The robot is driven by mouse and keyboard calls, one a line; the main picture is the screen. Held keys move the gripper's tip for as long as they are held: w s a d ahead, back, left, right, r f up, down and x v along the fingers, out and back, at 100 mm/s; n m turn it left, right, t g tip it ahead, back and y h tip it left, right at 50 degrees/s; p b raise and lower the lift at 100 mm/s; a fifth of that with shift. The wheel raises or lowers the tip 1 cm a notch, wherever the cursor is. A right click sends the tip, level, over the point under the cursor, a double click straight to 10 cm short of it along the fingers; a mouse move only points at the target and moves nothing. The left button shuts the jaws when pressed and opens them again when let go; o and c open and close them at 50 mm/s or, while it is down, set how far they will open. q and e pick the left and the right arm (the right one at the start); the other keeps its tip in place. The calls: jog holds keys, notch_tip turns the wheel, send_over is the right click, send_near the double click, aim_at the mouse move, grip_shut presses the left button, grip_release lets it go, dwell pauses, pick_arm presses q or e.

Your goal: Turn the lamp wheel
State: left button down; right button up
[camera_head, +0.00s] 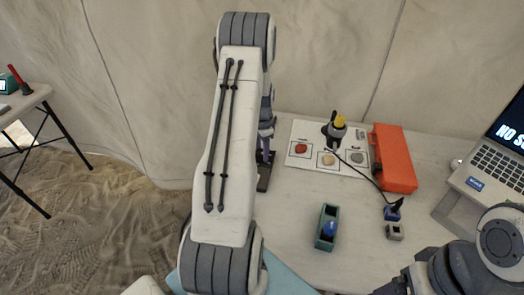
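A small lamp-like device with a black body and yellow top (340,121) stands upright at the back edge of the white sample sheet. A dark cable runs from it to a small blue piece (393,212) near a grey-green block (394,232). I cannot make out which part is the lamp wheel. My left gripper (264,178) is dark and partly hidden behind my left arm. It is left of the sheet, apart from the lamp, and its finger opening cannot be made out. My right arm shows at the bottom right; its gripper's fingers are not visible.
The white sheet (300,163) bears red, tan and grey stones in squares. An orange case (393,158) lies right of it. A green holder with a blue item (326,238) stands in front. A laptop (492,165) is at right. A side table (30,101) stands far left.

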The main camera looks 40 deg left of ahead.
pick_arm(q)
jog(key=shift+n, duration=0.4)
jog(key=n+p, duration=0.1)
jog(key=n, duration=0.1)
jog(key=shift+r+n, duration=0.1)
jog(key=shift+n, duration=0.2)
jog(key=n, duration=0.3)
jog(key=shift+n+p, duration=0.35)
jog(key=shift+n, duration=0.05)
jog(key=n, duration=0.6)
jog(key=shift+a+p, duration=0.1)
jog(key=shift+p, duration=0.3)
jog(key=shift+n, duration=0.4)
jog(key=shift+c, duration=1.7)
grip_release()
